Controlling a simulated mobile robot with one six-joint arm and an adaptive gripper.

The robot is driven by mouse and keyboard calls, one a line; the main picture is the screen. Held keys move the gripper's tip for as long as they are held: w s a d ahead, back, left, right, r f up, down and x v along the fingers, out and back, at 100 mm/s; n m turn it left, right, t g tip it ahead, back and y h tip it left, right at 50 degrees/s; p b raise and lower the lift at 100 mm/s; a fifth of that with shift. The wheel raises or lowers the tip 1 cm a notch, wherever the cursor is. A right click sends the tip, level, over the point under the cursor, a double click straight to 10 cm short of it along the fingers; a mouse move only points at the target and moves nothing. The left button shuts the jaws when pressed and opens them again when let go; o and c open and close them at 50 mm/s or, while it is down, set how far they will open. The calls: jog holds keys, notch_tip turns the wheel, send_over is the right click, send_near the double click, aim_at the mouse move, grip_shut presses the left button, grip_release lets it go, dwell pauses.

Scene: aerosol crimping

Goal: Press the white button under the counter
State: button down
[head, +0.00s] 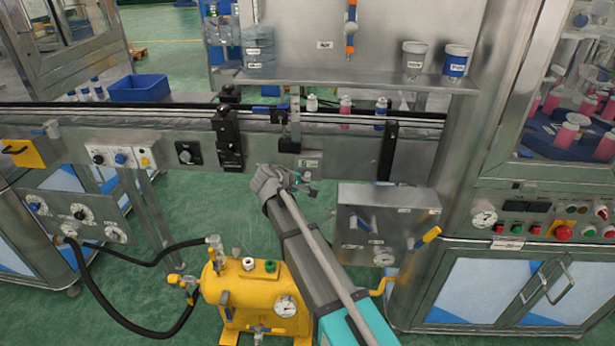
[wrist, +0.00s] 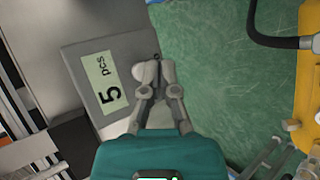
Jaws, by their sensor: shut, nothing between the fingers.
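The counter (wrist: 100,85) is a grey box with a pale label reading "5 pcs" in the wrist view. In the head view its small greenish display (head: 308,163) sits on the front face of the conveyor. My gripper (head: 304,181) is just below it in the head view. In the wrist view my gripper (wrist: 153,73) is shut and empty, its fingertips beside the counter's lower edge.
A steel conveyor (head: 60,118) runs above my gripper, carrying small bottles. A yellow tank (head: 235,290) with a gauge and black hose stands below left. A steel panel (head: 400,197) with a blue handle is close on the right. Green floor (head: 200,195) shows below the conveyor.

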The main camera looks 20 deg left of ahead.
jog(key=shift+w+a, duration=0.15)
jog(key=shift+w, duration=0.75)
dwell(1.0)
jog(key=shift+s, duration=0.2)
jog(key=shift+s+d, duration=0.2)
jog(key=shift+s, duration=0.45)
jog(key=shift+s, duration=0.1)
dwell(0.3)
jog(key=shift+s+d, duration=0.2)
jog(key=shift+s, duration=0.6)
jog(key=shift+s+d, duration=0.15)
jog(key=shift+s, duration=0.65)
jog(key=shift+s+d, duration=0.2)
jog(key=shift+s, duration=0.6)
